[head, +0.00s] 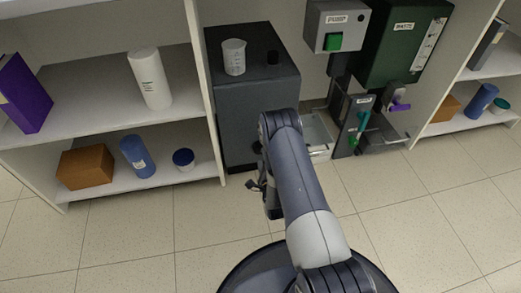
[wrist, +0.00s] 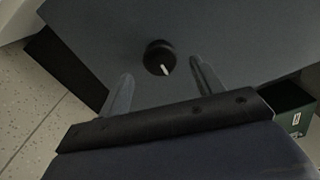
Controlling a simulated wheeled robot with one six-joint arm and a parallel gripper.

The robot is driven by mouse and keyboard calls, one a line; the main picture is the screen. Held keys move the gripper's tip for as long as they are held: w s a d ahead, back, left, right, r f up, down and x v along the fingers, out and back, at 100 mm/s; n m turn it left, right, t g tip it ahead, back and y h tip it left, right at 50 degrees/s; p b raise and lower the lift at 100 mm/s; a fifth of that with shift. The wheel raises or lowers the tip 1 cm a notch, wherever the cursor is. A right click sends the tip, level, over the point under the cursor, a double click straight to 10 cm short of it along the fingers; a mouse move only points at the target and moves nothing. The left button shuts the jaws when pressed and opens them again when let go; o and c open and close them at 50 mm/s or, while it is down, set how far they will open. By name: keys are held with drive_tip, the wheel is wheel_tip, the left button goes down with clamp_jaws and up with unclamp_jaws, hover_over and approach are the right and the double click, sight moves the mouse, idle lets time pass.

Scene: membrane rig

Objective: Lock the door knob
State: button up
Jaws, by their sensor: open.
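The door knob (wrist: 159,55) is a round black knob with a white pointer mark, set on a dark grey panel (wrist: 235,35) in the wrist view. The pointer slants down and slightly right. My gripper (wrist: 161,70) is open, with one finger to each side of the knob in the picture. Neither finger visibly touches it, and the depth between them is unclear. In the head view the dark grey cabinet (head: 232,110) stands at centre, and my arm hides part of its front. My gripper (head: 256,186) shows there low in front of the cabinet.
Shelves (head: 110,85) with a bottle, box and jars are at left. A pump box (head: 337,27) and green waste unit (head: 402,40) are at right. The tiled floor (head: 150,235) in front is clear.

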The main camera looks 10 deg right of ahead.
sight(260, 152)
drive_tip(key=s+p, duration=0.1)
drive_tip(key=s, duration=0.4)
drive_tip(key=shift+s, duration=0.2)
drive_tip(key=w+b, duration=0.3)
drive_tip(key=w, duration=0.8)
drive_tip(key=shift+b, duration=0.4)
drive_tip(key=shift+n, duration=0.3)
drive_tip(key=shift+s, duration=0.15)
